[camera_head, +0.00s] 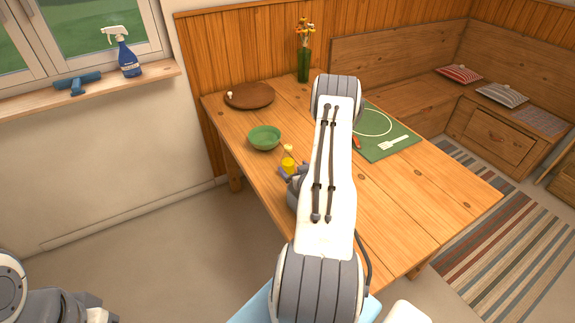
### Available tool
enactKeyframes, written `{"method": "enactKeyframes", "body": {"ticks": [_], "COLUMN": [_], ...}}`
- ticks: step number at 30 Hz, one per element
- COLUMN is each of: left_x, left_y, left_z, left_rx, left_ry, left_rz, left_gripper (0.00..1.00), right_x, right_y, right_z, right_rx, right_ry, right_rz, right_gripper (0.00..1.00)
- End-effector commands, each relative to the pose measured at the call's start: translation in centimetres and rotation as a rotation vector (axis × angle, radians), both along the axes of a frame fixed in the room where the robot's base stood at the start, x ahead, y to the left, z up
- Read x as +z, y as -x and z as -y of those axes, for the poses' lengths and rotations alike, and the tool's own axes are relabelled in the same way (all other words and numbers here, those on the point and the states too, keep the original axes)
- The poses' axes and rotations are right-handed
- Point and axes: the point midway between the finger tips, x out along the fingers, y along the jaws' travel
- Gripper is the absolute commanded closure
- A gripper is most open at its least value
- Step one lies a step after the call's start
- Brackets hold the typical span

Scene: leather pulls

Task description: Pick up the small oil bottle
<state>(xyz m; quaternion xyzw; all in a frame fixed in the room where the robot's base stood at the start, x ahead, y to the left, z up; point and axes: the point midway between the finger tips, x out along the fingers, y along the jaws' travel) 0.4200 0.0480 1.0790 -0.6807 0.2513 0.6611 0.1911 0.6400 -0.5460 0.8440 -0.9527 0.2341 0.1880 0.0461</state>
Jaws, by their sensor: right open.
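A small yellow thing (288,163) stands on the wooden table, just right of the green bowl; it may be the small oil bottle, but it is too small to tell. My right gripper (287,173) is right beside it, open, with its fingers partly hidden by my own arm. I cannot tell whether they touch the yellow thing. Part of my left arm shows at the bottom left corner, and its gripper (98,314) is cut off by the frame's edge, far from the table.
The table (390,225) also holds a green bowl (264,137), a brown round dish (249,96), a flower vase (303,62) and a green mat (385,140) with a white utensil (394,142). A small pale yellow piece (288,147) lies behind the yellow thing. The table's right front is clear.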

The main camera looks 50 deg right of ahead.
Motion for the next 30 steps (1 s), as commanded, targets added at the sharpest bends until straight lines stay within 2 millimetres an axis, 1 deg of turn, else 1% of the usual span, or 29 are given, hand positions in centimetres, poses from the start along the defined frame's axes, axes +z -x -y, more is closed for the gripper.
{"method": "enactKeyframes", "body": {"ticks": [8,12,15,21,22,23,24,26,27,29,30], "left_x": [1.7,1.8,1.8,1.8,1.8,1.8,1.8,1.8,1.8,1.8,1.8], "left_y": [0.0,0.0,0.0,0.0,0.0,0.0,0.0,0.0,0.0,0.0,0.0], "left_z": [0.0,0.0,0.0,0.0,0.0,0.0,0.0,0.0,0.0,0.0,0.0], "left_rx": [0.0,0.0,0.0,0.0,0.0,0.0,0.0,0.0,0.0,0.0,0.0], "left_ry": [0.0,0.0,0.0,0.0,0.0,0.0,0.0,0.0,0.0,0.0,0.0], "left_rz": [0.0,0.0,0.0,0.0,0.0,0.0,0.0,0.0,0.0,0.0,0.0], "left_gripper": [0.5,0.5,0.5,0.5,0.5,0.5,0.5,0.5,0.5,0.5,0.5], "right_x": [-1.0,-1.7,-2.0,-2.0,-2.0,-2.0,-2.0,-2.0,-2.0,-2.0,-2.0], "right_y": [-3.1,-4.2,-4.5,-4.5,-4.4,-4.4,-4.5,-4.4,-4.4,-4.5,-4.5], "right_z": [1.1,1.9,2.1,2.3,2.3,2.2,2.2,2.2,2.2,2.2,2.2], "right_rx": [0.003,-0.001,-0.002,-0.004,-0.004,-0.004,-0.004,-0.004,-0.004,-0.003,-0.004], "right_ry": [-0.001,0.001,-0.002,-0.002,-0.002,-0.002,-0.002,-0.002,-0.002,-0.001,-0.002], "right_rz": [-0.001,-0.001,-0.003,-0.002,-0.002,-0.002,-0.002,-0.002,-0.002,-0.003,-0.002], "right_gripper": [0.0,0.0,0.0,0.0,0.08,0.19,0.34,0.57,0.73,0.96,1.0]}}
